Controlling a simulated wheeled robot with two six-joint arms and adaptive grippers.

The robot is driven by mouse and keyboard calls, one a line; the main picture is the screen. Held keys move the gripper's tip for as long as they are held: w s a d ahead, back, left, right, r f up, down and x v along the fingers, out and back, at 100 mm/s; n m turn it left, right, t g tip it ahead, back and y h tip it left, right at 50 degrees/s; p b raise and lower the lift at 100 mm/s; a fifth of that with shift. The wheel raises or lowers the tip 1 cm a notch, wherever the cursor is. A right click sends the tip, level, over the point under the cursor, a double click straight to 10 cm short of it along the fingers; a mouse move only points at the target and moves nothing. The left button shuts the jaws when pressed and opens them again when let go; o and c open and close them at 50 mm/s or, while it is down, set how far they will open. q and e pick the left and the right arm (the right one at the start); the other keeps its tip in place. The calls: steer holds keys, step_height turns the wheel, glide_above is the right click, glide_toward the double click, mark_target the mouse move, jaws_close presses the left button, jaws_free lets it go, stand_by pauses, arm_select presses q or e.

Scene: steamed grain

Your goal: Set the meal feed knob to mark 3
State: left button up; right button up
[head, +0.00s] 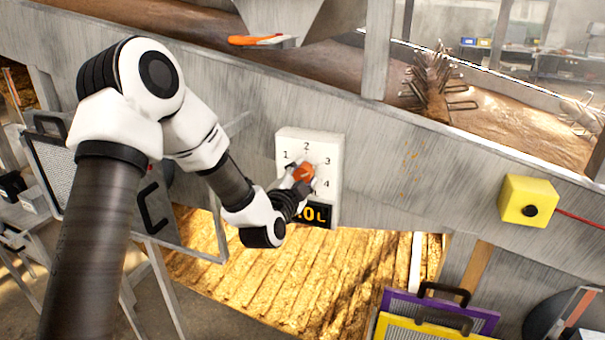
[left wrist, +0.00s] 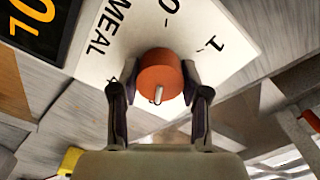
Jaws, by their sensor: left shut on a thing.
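The white meal feed panel (head: 332,143) is mounted on a grey metal wall and bears marks 1, 2, 3 and 4. Its orange-red knob (head: 305,172) is partly covered by my left gripper (head: 298,183). In the left wrist view the round knob (left wrist: 160,68) sits between the two fingers of my left gripper (left wrist: 158,82), which is shut on it. A small pale pin stands out from the knob's face. The word MEAL and marks 0 and 1 show there on the panel (left wrist: 115,58). I cannot tell which mark the knob points to. My right gripper is out of view.
A dark display (head: 318,214) with orange digits, partly hidden, sits at the panel's bottom. A yellow box (head: 520,192) with a black button and red cable is at the right. An orange handle (head: 258,40) is above. Purple (head: 485,316) and yellow (head: 400,330) framed screens stand below.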

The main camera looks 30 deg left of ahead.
arm_select(q)
steer(key=shift+f, duration=0.2)
steer(key=o, duration=1.1)
steer(key=shift+r, duration=0.1)
steer(key=v, duration=0.7)
steer(key=shift+s, duration=0.25)
